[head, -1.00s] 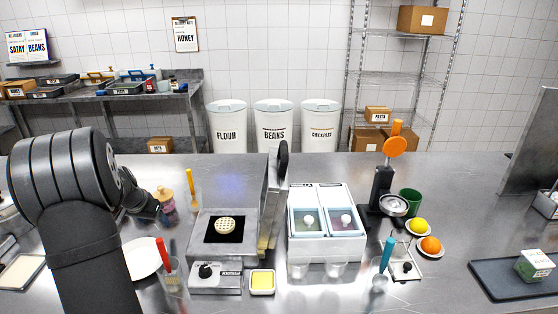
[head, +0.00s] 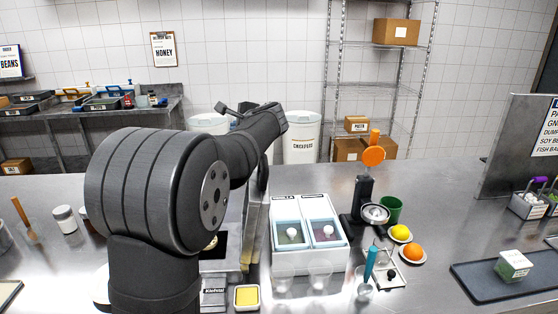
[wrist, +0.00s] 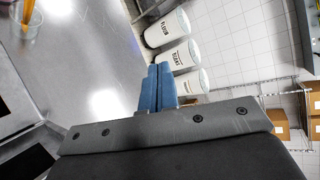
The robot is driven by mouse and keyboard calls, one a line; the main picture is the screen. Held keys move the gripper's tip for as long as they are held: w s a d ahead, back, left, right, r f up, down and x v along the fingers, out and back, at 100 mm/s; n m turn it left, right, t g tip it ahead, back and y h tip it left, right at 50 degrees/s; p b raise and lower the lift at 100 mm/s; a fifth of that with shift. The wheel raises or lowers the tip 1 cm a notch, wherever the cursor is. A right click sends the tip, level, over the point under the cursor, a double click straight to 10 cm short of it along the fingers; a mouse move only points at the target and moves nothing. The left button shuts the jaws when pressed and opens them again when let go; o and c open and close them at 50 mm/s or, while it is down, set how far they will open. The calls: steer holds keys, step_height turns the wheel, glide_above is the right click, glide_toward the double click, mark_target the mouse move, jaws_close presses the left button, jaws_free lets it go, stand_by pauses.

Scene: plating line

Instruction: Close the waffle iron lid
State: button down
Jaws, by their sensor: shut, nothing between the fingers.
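The waffle iron's lid (head: 252,222) stands upright and open, shown in the head view just left of the white two-well box. Its base (head: 235,262) lies flat to the left, with a dark plate, mostly hidden behind my arm. Only a small part of a waffle shows past the arm. My gripper's blue fingers (wrist: 158,88) are closed together and empty in the wrist view. In the head view my arm reaches over the iron toward the back, past the upper part of the lid; the fingertips cannot be made out there. I cannot tell whether anything touches the lid.
The white box (head: 308,235) stands close right of the lid, with clear cups in front. A yellow-filled dish (head: 247,297) sits before the iron. An orange-topped press (head: 368,185) and fruit plates stand farther right. White bins (wrist: 167,28) stand behind the counter.

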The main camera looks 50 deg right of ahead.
steer(key=s+d+n+t, duration=0.15)
steer(key=s+d, duration=0.25)
steer(key=s, duration=0.9)
steer(key=s+a+f+n+t+y, duration=0.1)
steer(key=s+a+f+n+t, duration=0.15)
steer(key=s, duration=0.65)
steer(key=s+a+f+n+t+y, duration=0.1)
steer(key=s+f+n+y, duration=0.15)
steer(key=s, duration=0.55)
steer(key=w+a, duration=0.2)
steer(key=w, duration=1)
steer(key=shift+w+a+r+h, duration=0.15)
steer(key=shift+r+h, duration=0.15)
steer(key=shift+h, duration=0.05)
